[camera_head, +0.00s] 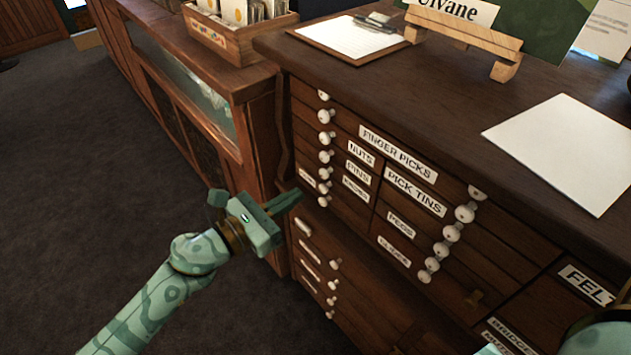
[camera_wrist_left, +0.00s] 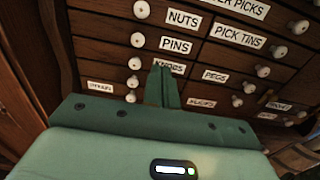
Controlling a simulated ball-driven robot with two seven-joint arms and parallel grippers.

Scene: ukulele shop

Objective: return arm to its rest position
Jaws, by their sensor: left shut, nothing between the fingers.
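My left gripper (camera_head: 289,201) is pale green and reaches in from the lower left in the head view. Its fingers are shut and empty, pointing at the front of a dark wooden drawer cabinet (camera_head: 350,215). In the left wrist view the shut fingers (camera_wrist_left: 162,84) stand in front of the small labelled drawers, below the PINS label (camera_wrist_left: 175,45). I cannot tell whether the fingertips touch the cabinet. A green part of my own body shows at the lower right edge of the head view, but the right gripper cannot be made out.
White knobs (camera_head: 326,116) stick out from the drawer fronts. On the counter lie a clipboard (camera_head: 345,38), a white sheet (camera_head: 565,150) and a wooden stand (camera_head: 470,38). A box of cards (camera_head: 235,35) stands on the left cabinet. The floor (camera_head: 90,180) at left is clear.

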